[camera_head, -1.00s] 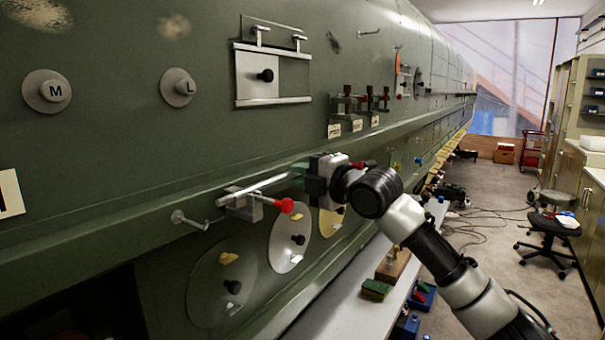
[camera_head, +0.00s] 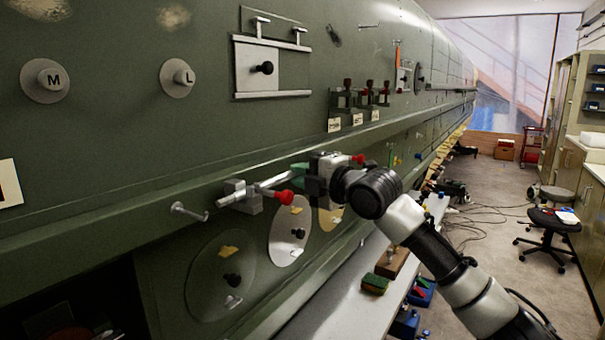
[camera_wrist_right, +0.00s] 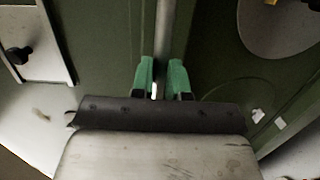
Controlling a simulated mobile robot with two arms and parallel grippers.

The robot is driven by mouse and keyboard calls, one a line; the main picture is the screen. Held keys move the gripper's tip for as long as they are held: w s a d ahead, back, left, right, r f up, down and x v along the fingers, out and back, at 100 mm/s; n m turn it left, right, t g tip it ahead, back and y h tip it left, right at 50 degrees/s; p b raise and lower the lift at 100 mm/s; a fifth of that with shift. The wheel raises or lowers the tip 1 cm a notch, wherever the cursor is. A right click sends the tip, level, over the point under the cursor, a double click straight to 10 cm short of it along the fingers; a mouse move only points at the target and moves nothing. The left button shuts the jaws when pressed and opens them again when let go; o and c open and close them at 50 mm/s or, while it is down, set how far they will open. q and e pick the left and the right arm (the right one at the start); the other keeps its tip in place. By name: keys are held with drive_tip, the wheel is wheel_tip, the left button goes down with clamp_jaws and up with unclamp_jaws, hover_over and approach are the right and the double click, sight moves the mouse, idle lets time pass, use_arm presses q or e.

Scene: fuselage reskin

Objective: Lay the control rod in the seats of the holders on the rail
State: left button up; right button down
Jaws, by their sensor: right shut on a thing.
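The control rod (camera_head: 275,181) is a thin light-grey bar along the green fuselage side. My right gripper (camera_head: 306,186) is shut on it. In the right wrist view, the rod (camera_wrist_right: 166,35) runs up from between the green fingertips (camera_wrist_right: 164,88). The near holder (camera_head: 240,198), a grey block with a red knob (camera_head: 285,197), stands left of the gripper. The rod's left part meets the top of this holder; I cannot tell whether it sits fully in the seat. Another red knob (camera_head: 358,159) shows just beyond the gripper, whose body hides the holder there. My left gripper is out of view.
Round discs (camera_head: 289,237) lie below the rail. Several clamps with red knobs (camera_head: 348,98) stand higher on the skin. A bench (camera_head: 340,300) with blocks runs below my right arm.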

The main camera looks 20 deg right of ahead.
drive_tip(key=shift+f, duration=0.4)
drive_tip(key=c, duration=1)
unclamp_jaws()
drive_tip(key=shift+c, duration=0.2)
